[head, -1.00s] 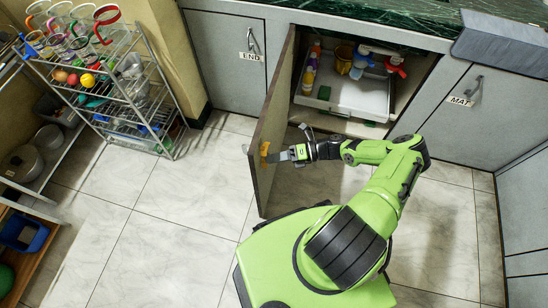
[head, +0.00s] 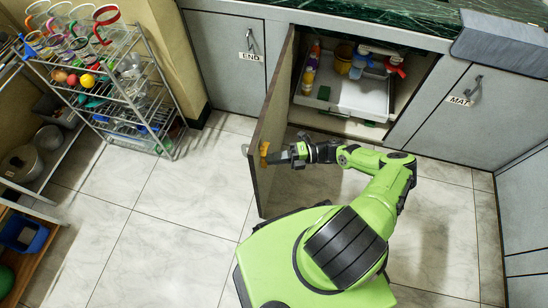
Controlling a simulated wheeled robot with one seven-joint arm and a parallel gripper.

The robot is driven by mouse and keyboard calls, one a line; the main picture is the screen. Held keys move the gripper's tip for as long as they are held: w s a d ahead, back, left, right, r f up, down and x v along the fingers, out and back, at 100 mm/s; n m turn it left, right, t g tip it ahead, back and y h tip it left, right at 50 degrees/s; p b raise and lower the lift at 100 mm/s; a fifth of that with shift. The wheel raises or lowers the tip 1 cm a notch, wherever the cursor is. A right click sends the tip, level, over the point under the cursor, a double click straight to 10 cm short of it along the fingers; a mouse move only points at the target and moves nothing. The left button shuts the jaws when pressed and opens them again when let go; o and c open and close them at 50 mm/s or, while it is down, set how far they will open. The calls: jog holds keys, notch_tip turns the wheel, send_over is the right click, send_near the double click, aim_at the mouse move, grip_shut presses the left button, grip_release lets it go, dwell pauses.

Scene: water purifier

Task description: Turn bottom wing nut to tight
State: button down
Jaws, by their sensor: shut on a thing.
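My gripper (head: 273,157) reaches left to the inner face of the open cabinet door (head: 262,185). Its fingers are at a small orange-yellow wing nut (head: 264,148) on that face and are shut on it. The nut is small and partly covered by the fingers, so I cannot tell its exact angle or how tight it sits. I cannot make out a second wing nut. A pale handle (head: 245,149) shows on the door's outer side, level with the nut.
A wire rack (head: 115,95) with mugs stands at the left. The tiled floor left of the door is clear.

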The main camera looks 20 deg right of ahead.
jog(key=c, duration=1.2)
grip_release()
jog(key=shift+c, duration=0.2)
jog(key=v, duration=1.5)
jog(key=shift+d, duration=0.4)
